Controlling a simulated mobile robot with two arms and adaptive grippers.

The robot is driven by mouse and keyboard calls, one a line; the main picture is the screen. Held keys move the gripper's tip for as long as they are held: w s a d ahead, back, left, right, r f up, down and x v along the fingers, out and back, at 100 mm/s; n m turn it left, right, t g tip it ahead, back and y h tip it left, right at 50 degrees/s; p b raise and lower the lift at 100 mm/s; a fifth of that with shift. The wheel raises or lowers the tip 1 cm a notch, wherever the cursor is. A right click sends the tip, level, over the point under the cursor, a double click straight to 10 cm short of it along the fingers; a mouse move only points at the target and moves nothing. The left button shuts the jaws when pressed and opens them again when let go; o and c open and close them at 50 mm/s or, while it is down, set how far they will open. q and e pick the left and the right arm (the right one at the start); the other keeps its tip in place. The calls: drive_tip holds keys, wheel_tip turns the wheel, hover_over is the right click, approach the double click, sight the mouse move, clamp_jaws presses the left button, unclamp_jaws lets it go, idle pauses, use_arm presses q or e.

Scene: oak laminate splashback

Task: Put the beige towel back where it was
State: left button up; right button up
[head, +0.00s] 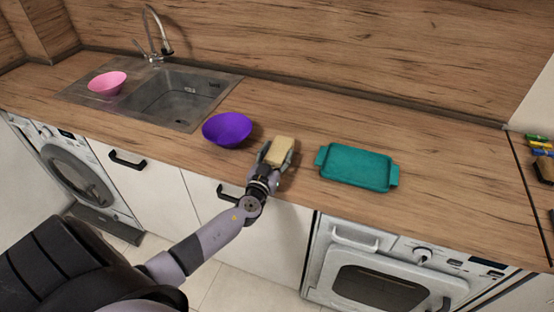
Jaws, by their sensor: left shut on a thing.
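The beige towel (281,150) is a small folded block over the wooden counter, between the purple bowl and the teal tray. My left gripper (273,157) reaches in from the front and is shut on the towel, with its fingers at the towel's sides. I cannot tell whether the towel touches the counter or is held just above it. My right gripper is not in view.
A purple bowl (227,129) stands close left of the towel. A teal tray (357,168) lies to its right. A pink bowl (107,83) is by the sink (176,96) with its faucet (155,35). The counter (440,190) right of the tray is clear.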

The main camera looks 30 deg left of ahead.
use_arm(q)
drive_tip(key=shift+w+f, duration=0.1)
drive_tip(key=shift+f, duration=0.45)
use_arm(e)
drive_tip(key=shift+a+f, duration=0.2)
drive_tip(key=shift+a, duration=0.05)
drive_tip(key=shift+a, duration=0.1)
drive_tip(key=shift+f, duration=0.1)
use_arm(q)
drive_tip(key=shift+f+b, duration=0.1)
drive_tip(key=shift+b, duration=0.2)
drive_tip(key=o, duration=1.3)
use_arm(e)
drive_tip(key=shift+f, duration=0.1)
